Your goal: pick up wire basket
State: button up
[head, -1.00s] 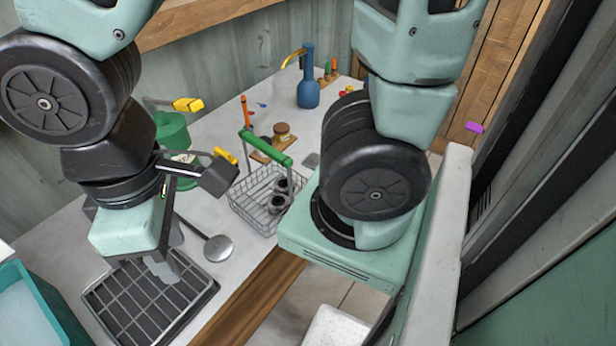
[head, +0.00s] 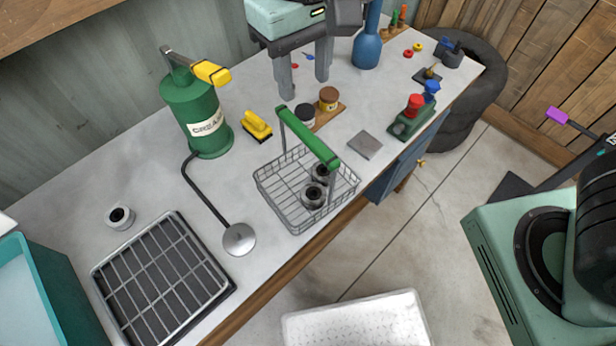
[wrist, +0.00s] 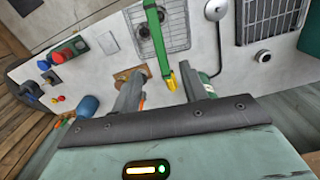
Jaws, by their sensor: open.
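The wire basket (head: 268,194) stands upright on the bench, its green handle (head: 308,138) raised across the top. Two small grey, dark-centred cylinders lie inside it. My gripper (head: 305,87) is open and empty, fingers pointing down, above the bench behind the basket in the head view and apart from the handle. In the wrist view the two fingers of my gripper (wrist: 160,78) are spread. The basket (wrist: 178,30) and its green handle (wrist: 154,38) appear beyond them, near the top edge, where the basket is partly cut off.
A green grease can (head: 192,115) with a hose and a yellow brush (head: 257,126) stand left of the basket. Jars on a wooden board (head: 326,116) are close behind it. A blue bottle (head: 367,40) is farther back. A black grid tray (head: 160,285) lies front left.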

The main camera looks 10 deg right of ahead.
aim_at(306, 144)
notch_tip(306, 144, down, 15)
jog(key=p, duration=0.2)
jog(key=shift+f+p, duration=0.15)
jog(key=shift+p, duration=0.15)
grip_shut()
